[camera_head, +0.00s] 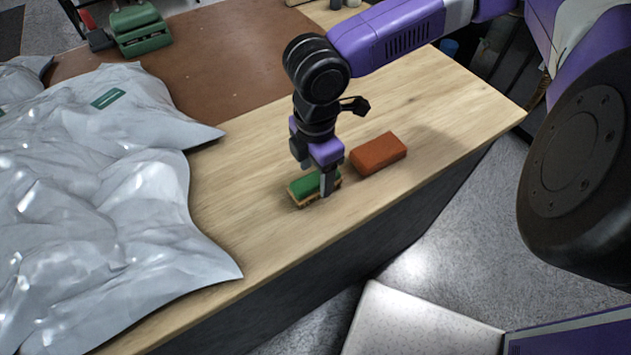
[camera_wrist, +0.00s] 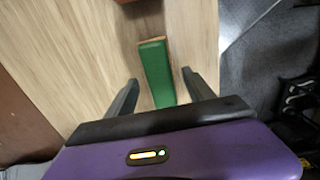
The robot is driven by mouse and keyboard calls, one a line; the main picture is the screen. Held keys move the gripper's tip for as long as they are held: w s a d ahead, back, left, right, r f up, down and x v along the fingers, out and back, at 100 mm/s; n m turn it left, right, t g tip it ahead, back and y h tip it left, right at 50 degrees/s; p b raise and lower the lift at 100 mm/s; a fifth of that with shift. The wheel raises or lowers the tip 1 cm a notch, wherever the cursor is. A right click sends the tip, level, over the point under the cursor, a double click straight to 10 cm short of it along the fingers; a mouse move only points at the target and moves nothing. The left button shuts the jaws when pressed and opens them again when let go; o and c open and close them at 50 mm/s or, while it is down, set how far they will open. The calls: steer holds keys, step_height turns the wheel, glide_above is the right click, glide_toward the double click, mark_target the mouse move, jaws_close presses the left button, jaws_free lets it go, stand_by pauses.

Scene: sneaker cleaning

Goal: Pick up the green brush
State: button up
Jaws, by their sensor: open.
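The green brush (camera_head: 304,187) lies on the wooden table (camera_head: 262,222), with a wooden edge showing under its green top. In the wrist view the green brush (camera_wrist: 156,72) lies lengthwise between my two fingers, with a gap on each side. My gripper (camera_head: 323,187) is open and points down right over the brush. In the wrist view my gripper (camera_wrist: 160,82) has its fingers spread on either side of the brush. The head view does not show whether the fingertips touch the table.
A red-brown block (camera_head: 378,153) lies close by, to the right of the brush. Grey plastic bags (camera_head: 100,190) cover the table's left side. A brown mat (camera_head: 215,60) and a green tool (camera_head: 139,27) are farther back. The table's front edge is near the brush.

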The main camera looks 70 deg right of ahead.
mark_target(318, 177)
steer(key=shift+f, duration=0.3)
jaws_close()
step_height(318, 177, up, 10)
stand_by(0.6)
step_height(318, 177, down, 10)
steer(key=shift+r, duration=0.15)
steer(key=shift+s+d+r, duration=0.15)
steer(key=shift+r, duration=2.3)
